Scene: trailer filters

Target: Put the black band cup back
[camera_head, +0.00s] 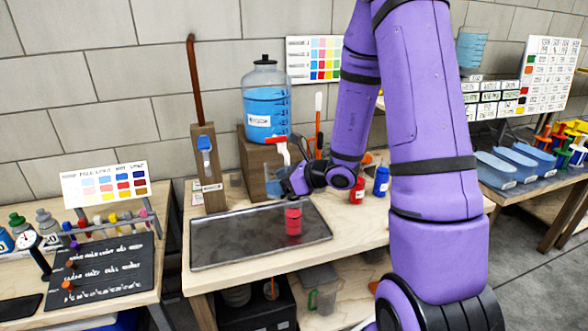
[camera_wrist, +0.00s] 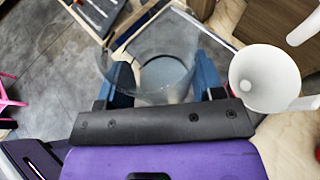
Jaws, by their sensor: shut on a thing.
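My gripper (camera_head: 292,188) is over the back right part of the tray, below and in front of the tap of the water jug. In the wrist view my gripper (camera_wrist: 163,82) has its two blue fingers on either side of a clear, see-through cup (camera_wrist: 150,45) and is shut on it. The cup's wide mouth and round base show between the fingers. I cannot make out a black band on it.
A water jug (camera_head: 266,100) stands on a wood block behind. A red jar (camera_head: 357,190) and a blue jar (camera_head: 381,182) stand right. A white cup (camera_wrist: 262,80) is close beside the right finger.

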